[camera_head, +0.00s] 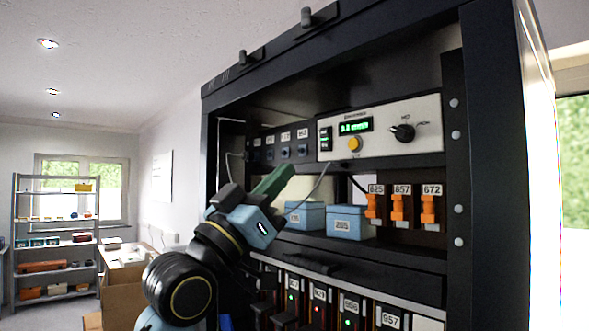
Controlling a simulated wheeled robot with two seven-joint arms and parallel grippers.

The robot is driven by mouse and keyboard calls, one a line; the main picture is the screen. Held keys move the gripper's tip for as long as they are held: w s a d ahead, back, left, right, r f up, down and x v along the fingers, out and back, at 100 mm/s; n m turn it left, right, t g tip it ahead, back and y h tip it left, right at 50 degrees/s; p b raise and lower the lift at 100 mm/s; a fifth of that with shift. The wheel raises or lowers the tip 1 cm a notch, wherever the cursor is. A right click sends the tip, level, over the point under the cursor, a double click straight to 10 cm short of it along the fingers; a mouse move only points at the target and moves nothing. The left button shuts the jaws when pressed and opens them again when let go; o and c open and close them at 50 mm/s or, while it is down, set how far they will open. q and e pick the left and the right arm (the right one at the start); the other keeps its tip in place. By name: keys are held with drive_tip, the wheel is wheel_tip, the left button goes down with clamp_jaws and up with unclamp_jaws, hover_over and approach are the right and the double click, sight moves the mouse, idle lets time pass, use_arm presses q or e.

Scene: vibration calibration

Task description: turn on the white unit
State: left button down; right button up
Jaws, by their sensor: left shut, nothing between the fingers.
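The white unit (385,152) sits in the upper part of the black rack. Its front has a green lit display (356,126), a yellow round button (354,144), a black switch (326,139) at its left end and a black knob (404,132) at the right. A grey cable hangs in front, near its left end. My left gripper (288,171) is shut and empty, with green fingers pointing up and right. In the picture it is below and left of the unit, apart from the switch and button. My right gripper is not in view.
The black rack (489,150) surrounds the unit. Blue boxes (346,222) and orange breakers (398,208) with number labels are below it. A dark panel with blue connectors (285,152) is left of it. A grey shelf (56,240) stands far left.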

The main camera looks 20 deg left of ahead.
use_arm(q)
drive_tip(key=f, duration=0.1)
drive_tip(key=s+a+f+b, duration=0.1)
drive_tip(key=s+f, duration=0.1)
drive_tip(key=f, duration=0.1)
drive_tip(key=shift+s+a+f, duration=0.1)
drive_tip(key=shift+a, duration=0.15)
